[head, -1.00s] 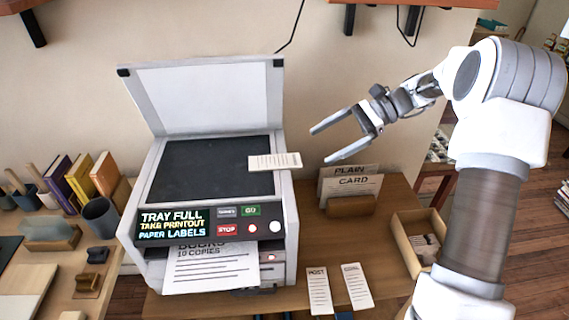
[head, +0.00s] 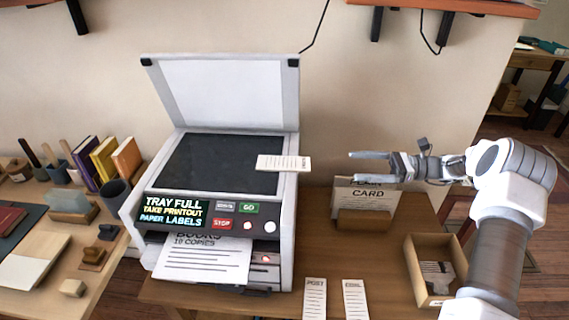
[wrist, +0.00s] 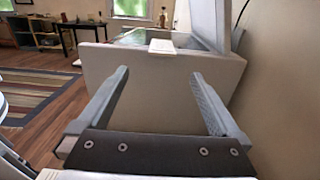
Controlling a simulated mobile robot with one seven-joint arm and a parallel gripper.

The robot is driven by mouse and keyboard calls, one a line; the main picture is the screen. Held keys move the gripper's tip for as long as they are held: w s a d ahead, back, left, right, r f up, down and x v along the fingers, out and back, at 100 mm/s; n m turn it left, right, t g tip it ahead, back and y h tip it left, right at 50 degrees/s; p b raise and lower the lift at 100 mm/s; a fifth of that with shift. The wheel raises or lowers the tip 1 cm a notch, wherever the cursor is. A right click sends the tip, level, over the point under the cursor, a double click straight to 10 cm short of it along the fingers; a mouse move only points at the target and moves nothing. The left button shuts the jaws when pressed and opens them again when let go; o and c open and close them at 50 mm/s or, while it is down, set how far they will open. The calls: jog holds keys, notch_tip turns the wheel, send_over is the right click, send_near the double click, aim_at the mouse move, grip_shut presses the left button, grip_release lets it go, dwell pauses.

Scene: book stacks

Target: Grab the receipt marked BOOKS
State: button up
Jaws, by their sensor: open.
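A small white slip (head: 283,162) lies on the right rim of the copier (head: 225,160), sticking out past its edge. Its print is too small to read. It also shows in the wrist view (wrist: 161,46), beyond my fingers and roughly centred between them. A larger sheet (head: 205,260) headed BOOKS, 10 COPIES lies in the copier's output slot. Two more slips lie on the table, one marked POST (head: 314,297) and one (head: 355,298) I cannot read. My gripper (head: 356,168) is open and empty, to the right of the copier, pointing left towards the rim slip, apart from it.
The copier lid stands open; its screen reads TRAY FULL, TAKE PRINTOUT, PAPER LABELS. A holder with cards marked CARD (head: 366,205) stands below my gripper. An open wooden box (head: 436,295) is at the right. Books and a dark cup (head: 115,194) stand left.

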send_near(284, 164)
jog(key=shift+w+a+f, duration=0.1)
jog(key=shift+a, duration=0.6)
jog(key=shift+w+a, duration=0.15)
jog(key=shift+a, duration=0.6)
jog(key=c, duration=1.4)
